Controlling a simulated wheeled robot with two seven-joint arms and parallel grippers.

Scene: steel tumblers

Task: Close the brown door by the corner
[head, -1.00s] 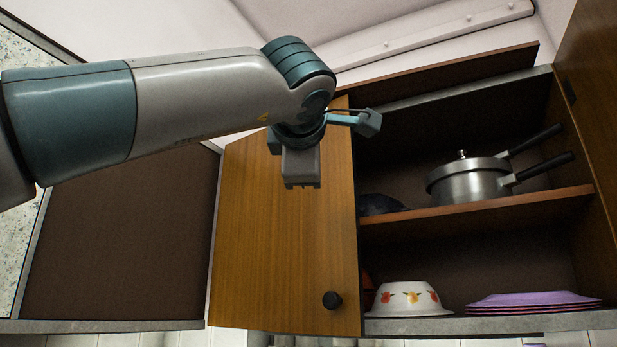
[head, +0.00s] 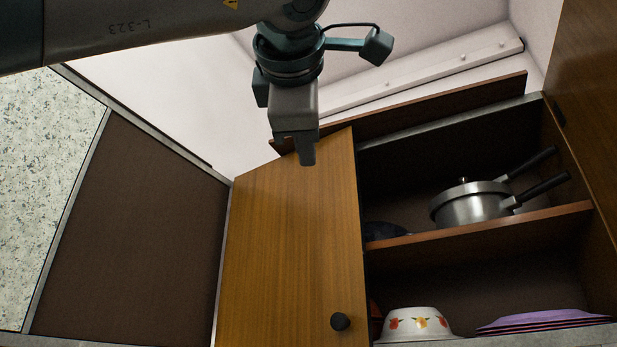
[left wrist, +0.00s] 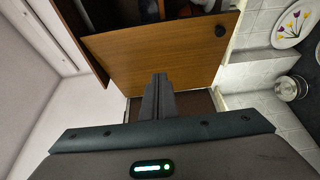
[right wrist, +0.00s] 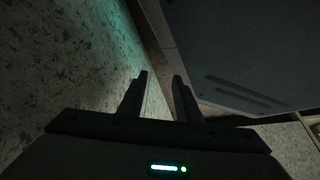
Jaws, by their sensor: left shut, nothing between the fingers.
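The brown door (head: 290,255) of the wall cabinet stands open, with its hinge side at left beside a dark brown panel and a black knob (head: 340,322) at its lower right. The cabinet shelves show to its right. The door also shows in the left wrist view (left wrist: 150,62), with the knob (left wrist: 220,31) at upper right. My left gripper (head: 307,160) is shut and empty, pointing down over the door's upper part in the head view; whether it touches is unclear. My right gripper (right wrist: 159,78) is open and empty beside a speckled surface, away from the door.
A steel pot (head: 470,205) with black handles stands on the upper shelf (head: 490,228). A flowered white bowl (head: 414,322) and stacked purple plates (head: 545,319) are on the lower level. Another wooden door or panel (head: 590,100) is at the right edge.

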